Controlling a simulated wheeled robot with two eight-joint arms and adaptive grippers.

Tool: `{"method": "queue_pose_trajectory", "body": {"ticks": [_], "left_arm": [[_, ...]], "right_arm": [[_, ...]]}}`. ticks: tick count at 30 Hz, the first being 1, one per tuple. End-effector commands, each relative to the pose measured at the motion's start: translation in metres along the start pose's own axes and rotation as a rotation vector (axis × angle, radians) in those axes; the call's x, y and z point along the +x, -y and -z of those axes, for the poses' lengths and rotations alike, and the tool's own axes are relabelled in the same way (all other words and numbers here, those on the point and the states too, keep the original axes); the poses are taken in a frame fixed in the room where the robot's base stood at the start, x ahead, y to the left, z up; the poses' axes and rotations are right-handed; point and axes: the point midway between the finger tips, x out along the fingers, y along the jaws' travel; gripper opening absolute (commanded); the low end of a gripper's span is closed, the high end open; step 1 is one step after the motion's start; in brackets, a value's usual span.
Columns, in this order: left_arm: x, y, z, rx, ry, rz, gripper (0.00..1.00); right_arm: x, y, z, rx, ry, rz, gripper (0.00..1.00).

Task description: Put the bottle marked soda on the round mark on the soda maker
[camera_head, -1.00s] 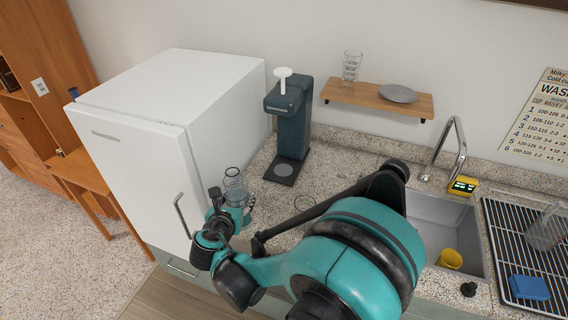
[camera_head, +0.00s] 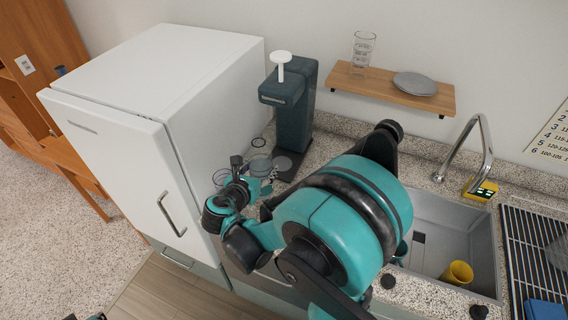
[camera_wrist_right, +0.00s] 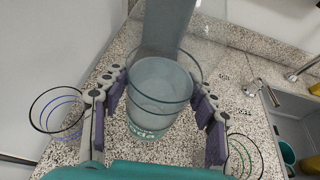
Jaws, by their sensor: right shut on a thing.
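The soda maker (camera_head: 288,98) is a dark teal column with a white top knob. It stands on the counter beside the white fridge. The round mark (camera_head: 283,163) is a grey disc on its base, partly hidden behind the bottle and gripper. My right gripper (camera_head: 254,176) is shut on a clear bottle (camera_head: 260,165), just left of and in front of the base.
A clear vessel with blue rings (camera_wrist_right: 55,112) stands left of the gripper, and one with green rings (camera_wrist_right: 245,157) right. The white fridge (camera_head: 150,110) is close on the left. A wooden shelf (camera_head: 390,92) and the sink (camera_head: 440,235) are right.

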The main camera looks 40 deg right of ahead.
Motion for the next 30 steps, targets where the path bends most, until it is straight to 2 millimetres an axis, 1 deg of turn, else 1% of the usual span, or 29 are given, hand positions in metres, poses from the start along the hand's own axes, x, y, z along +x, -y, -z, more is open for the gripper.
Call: {"method": "queue_pose_trajectory", "body": {"ticks": [1,3,7,11,21,25,27,30], "left_arm": [[0.005,0.000,-0.004,0.000,0.000,0.000,0.00],[0.009,0.000,-0.006,0.000,0.000,0.000,0.00],[0.012,0.000,-0.008,0.000,0.000,0.000,0.00],[0.014,0.000,-0.010,0.000,0.000,0.000,0.00],[0.023,0.000,-0.017,0.000,0.000,0.000,0.00],[0.026,0.000,-0.018,0.000,0.000,0.000,0.00],[0.026,0.000,-0.019,0.000,0.000,0.000,0.00],[0.027,0.000,-0.019,0.000,0.000,0.000,0.00]], "right_arm": [[0.003,0.000,0.006,-0.001,0.001,0.000,0.37],[0.005,0.000,0.013,-0.001,0.001,0.000,0.37],[0.013,0.000,0.014,0.000,0.001,0.001,0.37],[0.039,0.002,0.003,0.002,0.002,0.006,0.37],[0.124,0.002,-0.032,0.001,0.001,0.005,0.37],[0.147,0.001,-0.041,0.000,0.001,0.001,0.37],[0.154,0.001,-0.045,0.000,0.001,0.001,0.37],[0.160,0.000,-0.047,-0.001,0.001,0.000,0.37]]}}
